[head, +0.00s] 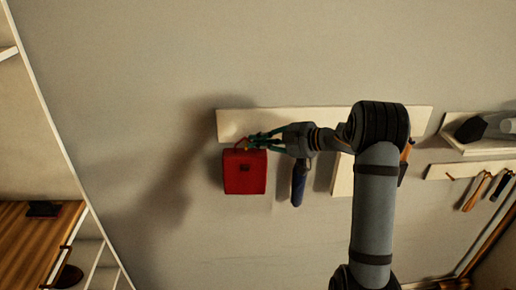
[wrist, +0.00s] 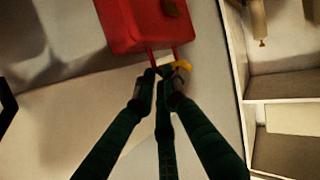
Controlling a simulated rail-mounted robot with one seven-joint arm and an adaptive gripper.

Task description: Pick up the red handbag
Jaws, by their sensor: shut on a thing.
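The red handbag (head: 245,172) hangs against the wall just below the left end of a pale wall board (head: 300,118). It is a boxy bag with a small dark clasp. My gripper (head: 252,142) reaches in from the right at the bag's top. In the wrist view the red handbag (wrist: 148,22) is at the top, and its thin red straps run down to my fingertips (wrist: 165,75). My gripper is shut on the straps. A small yellow-orange piece, perhaps a hook, shows beside the fingertips. Whether the straps still rest on a hook I cannot tell.
A dark blue item (head: 298,185) hangs just right of the bag, below my wrist. A wooden surface (head: 30,240) and shelving stand at left. The wall below the bag is clear.

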